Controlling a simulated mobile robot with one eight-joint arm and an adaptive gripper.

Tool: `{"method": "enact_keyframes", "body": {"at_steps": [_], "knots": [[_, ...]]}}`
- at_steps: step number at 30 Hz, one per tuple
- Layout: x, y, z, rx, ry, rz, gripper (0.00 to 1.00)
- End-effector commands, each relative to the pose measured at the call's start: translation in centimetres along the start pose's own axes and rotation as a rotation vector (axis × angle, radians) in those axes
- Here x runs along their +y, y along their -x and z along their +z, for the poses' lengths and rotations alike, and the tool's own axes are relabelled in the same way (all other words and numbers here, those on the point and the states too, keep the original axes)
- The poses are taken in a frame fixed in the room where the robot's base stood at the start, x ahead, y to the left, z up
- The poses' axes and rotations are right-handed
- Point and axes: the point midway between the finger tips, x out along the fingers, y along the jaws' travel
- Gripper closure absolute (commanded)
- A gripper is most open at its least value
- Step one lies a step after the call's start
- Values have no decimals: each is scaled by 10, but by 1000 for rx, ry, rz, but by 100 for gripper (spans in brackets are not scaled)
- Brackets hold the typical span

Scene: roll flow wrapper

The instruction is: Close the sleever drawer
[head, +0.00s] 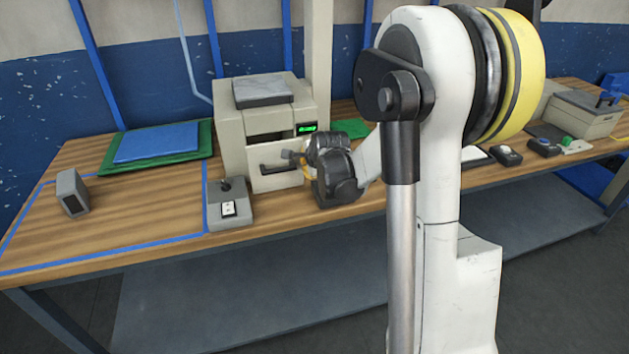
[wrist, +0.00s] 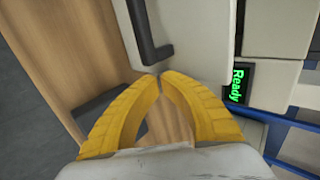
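The sleever (head: 235,130) is a beige box machine on the bench in the head view, with a lit green display. Its drawer (head: 285,180) is low on the front and has a dark bar handle (head: 277,168). The drawer front seems to stand out from the body; how far is unclear. In the wrist view the drawer front (wrist: 195,30) and handle (wrist: 147,35) are just beyond the fingers. My gripper (wrist: 161,76) has its yellow fingertips together with nothing between them, close to the drawer front near one handle end. Contact cannot be told. In the head view my arm largely hides the fingers.
A grey control box (head: 230,205) with a small lever stands on the bench in front of the sleever. A small grey block (head: 72,193) and blue and green sheets (head: 157,143) are to the left. The wooden bench (head: 130,225) is clear between them.

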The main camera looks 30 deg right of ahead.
Motion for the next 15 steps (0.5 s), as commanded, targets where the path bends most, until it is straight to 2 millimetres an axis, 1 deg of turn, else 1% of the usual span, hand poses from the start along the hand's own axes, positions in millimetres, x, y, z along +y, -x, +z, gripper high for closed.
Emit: {"method": "enact_keyframes", "body": {"at_steps": [1,6,9,15], "knots": [[-9,-9,0,0,1,0,100],[-29,-30,0,0,-1,0,100],[-36,-38,0,0,-1,0,100],[-41,-44,0,0,-1,-1,100]]}}
